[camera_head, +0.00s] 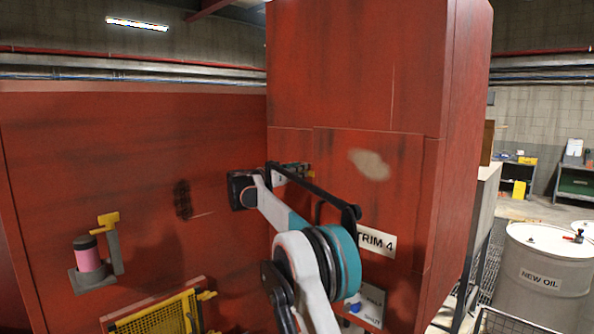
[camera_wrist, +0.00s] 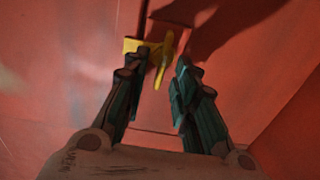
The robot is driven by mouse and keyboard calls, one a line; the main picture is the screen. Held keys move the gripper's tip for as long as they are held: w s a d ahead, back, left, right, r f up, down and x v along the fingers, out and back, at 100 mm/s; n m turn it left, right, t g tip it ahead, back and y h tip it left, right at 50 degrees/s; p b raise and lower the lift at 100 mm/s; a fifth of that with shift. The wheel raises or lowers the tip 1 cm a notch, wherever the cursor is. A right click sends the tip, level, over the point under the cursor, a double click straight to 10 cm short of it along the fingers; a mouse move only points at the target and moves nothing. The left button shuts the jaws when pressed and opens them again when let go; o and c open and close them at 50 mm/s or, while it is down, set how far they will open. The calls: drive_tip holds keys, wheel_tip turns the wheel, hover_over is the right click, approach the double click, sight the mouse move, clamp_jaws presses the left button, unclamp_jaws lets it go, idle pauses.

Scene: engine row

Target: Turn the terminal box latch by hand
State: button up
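A yellow latch (camera_wrist: 163,62) with a flat, upright handle sits on a red panel, near the top middle of the wrist view. My gripper (camera_wrist: 159,68) is open, with one dark green finger on each side. The latch shows between and just beyond the fingertips, close to the left one; I cannot tell whether they touch. In the head view my arm reaches to the inner corner of the red cabinet, and I cannot make out the latch or the fingers clearly there.
A red cabinet (camera_head: 355,70) with a TRIM 4 label (camera_head: 377,241) stands close on the right. A NEW OIL drum (camera_head: 540,282) stands far right.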

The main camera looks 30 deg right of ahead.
drive_tip(key=shift+s, duration=0.1)
clamp_jaws()
drive_tip(key=shift+n, duration=0.4)
drive_tip(key=n, duration=0.5)
drive_tip(key=w+n, duration=0.1)
drive_tip(key=n, duration=0.5)
drive_tip(key=f+n, duration=0.1)
drive_tip(key=n, duration=0.5)
drive_tip(key=shift+w+a+b, duration=0.2)
drive_tip(key=shift+a+b, duration=0.1)
drive_tip(key=shift+a, duration=0.05)
idle(0.4)
